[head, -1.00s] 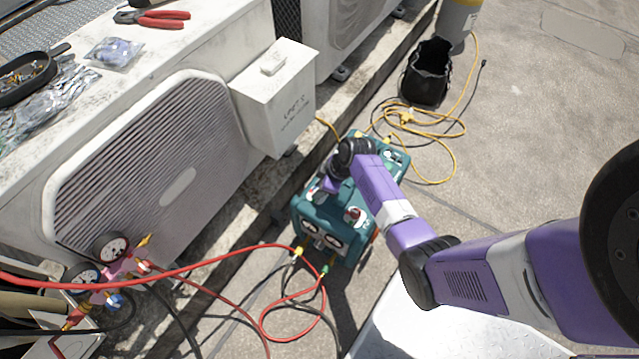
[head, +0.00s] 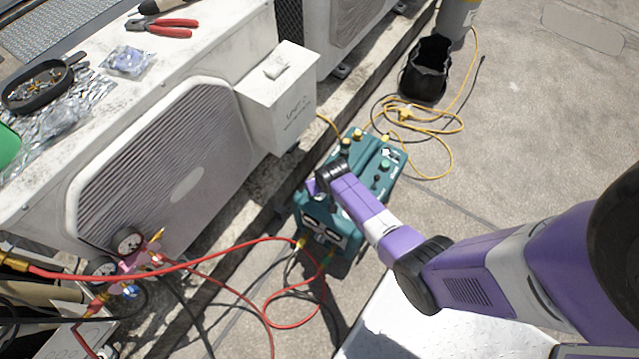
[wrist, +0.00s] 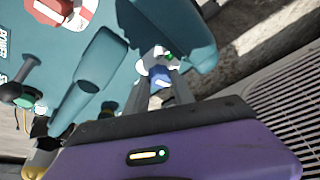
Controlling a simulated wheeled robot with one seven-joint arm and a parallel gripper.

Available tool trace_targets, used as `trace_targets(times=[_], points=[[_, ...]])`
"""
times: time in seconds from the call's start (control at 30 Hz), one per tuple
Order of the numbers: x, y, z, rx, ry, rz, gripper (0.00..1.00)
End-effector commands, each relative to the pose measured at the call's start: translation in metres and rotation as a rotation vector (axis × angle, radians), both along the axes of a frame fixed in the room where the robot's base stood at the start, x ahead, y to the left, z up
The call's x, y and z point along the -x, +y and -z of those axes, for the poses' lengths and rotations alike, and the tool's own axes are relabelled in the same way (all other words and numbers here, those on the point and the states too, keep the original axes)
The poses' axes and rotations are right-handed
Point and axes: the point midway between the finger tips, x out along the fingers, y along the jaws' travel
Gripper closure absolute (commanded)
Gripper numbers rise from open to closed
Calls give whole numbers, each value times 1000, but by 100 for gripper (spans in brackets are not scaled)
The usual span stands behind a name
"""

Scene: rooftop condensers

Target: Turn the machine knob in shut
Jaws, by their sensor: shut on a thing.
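My gripper (wrist: 160,86) is shut on a small blue knob (wrist: 157,76), which sits between teal raised parts of the machine. A white piece with a green mark lies just beyond the knob. Any label for this knob is not readable. In the head view my wrist covers the fingers and the knob.
Another dark knob (wrist: 12,92) is at the left of the wrist view. Red hoses (head: 268,290) run from the gauge manifold (head: 130,262) to the machine. A yellow cord (head: 440,128) and black bucket (head: 427,70) lie behind.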

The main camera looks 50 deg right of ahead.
Motion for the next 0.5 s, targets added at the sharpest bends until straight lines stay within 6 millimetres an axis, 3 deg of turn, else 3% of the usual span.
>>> trace_targets(times=[0.5], points=[[-1, 2, 0, -3, 0, 208, 100]])
